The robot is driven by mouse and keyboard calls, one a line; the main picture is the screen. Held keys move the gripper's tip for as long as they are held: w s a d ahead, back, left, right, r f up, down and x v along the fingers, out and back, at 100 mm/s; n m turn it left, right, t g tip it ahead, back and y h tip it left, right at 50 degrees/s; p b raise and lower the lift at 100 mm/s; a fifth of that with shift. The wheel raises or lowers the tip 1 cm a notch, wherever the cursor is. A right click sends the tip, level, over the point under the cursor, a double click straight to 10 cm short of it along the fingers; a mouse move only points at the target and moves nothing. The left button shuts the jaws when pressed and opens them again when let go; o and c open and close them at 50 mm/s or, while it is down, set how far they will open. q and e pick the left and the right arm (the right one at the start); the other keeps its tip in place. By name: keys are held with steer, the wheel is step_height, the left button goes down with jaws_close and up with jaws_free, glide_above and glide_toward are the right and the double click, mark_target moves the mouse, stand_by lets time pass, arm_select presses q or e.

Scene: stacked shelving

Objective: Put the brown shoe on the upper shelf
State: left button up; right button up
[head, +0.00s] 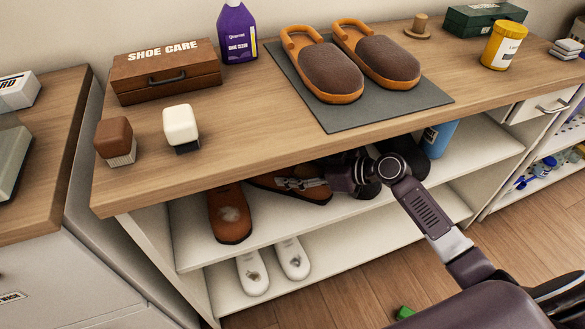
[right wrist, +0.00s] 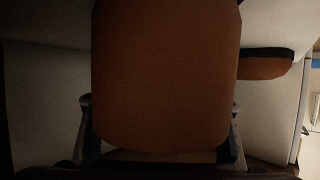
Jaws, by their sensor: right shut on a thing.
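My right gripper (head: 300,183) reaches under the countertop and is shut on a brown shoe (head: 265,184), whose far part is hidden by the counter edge. In the right wrist view the held brown shoe (right wrist: 165,70) fills the middle, with a finger on each side. Another brown shoe (head: 229,215) with a pale scuff lies on the upper shelf (head: 335,208), left of the held one. I cannot tell whether the held shoe touches the shelf. My left gripper is not in view.
White shoes (head: 292,258) stand on the lower shelf (head: 335,262). Dark shoes (head: 405,155) and a blue container (head: 439,138) are right of my gripper. The countertop (head: 260,120) hangs over the shelf and bears slippers (head: 331,72) on a grey mat (head: 388,117).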

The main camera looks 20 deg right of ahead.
steer(key=o, duration=1.7)
steer(key=p+v, duration=0.1)
steer(key=v, duration=1.1)
steer(key=shift+r, duration=0.15)
